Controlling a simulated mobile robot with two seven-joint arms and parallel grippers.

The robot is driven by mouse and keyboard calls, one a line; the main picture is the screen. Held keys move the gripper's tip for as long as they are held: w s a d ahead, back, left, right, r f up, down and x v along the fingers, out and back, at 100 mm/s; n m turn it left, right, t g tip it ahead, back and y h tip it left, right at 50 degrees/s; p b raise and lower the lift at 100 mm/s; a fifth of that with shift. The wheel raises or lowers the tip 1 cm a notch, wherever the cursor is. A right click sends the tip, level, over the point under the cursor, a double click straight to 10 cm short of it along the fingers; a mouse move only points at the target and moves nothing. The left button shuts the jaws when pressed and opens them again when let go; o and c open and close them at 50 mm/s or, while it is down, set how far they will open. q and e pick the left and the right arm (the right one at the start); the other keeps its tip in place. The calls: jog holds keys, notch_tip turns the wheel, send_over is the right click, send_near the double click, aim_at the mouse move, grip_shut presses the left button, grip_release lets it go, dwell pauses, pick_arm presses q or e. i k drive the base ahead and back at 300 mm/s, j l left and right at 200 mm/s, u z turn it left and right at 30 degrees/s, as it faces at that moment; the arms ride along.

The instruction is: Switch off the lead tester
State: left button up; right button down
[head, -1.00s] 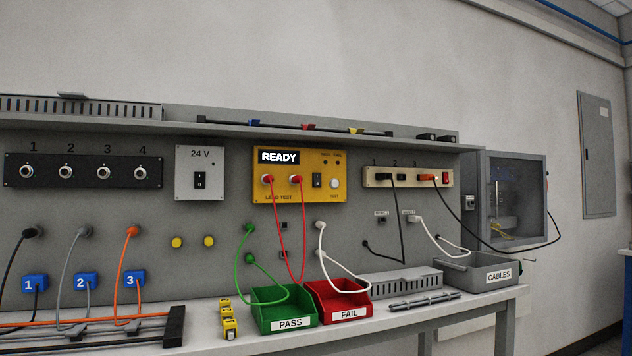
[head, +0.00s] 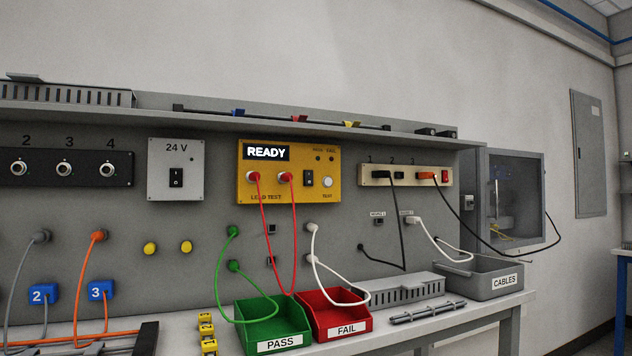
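The lead tester (head: 289,173) is a yellow box on the grey back panel, near the middle of the head view. Its display (head: 267,152) is lit and reads READY. A black rocker switch (head: 309,178) sits on its face, between the red plugs and a round white TEST button (head: 327,182). A red lead (head: 273,254) has both plugs in the tester's left sockets and hangs in a loop. Neither of my grippers is in view.
A green PASS bin (head: 273,326) and a red FAIL bin (head: 337,314) stand on the bench below the tester. Green and white leads hang near them. A 24 V switch box (head: 176,170) is to the left. A power strip (head: 407,175) and grey CABLES bin (head: 484,278) are to the right.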

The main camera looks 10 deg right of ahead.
aim_at(308, 175)
jog(key=i+j, duration=0.1)
jog(key=i, duration=0.35)
jog(key=i+z, duration=0.1)
jog(key=i, duration=0.35)
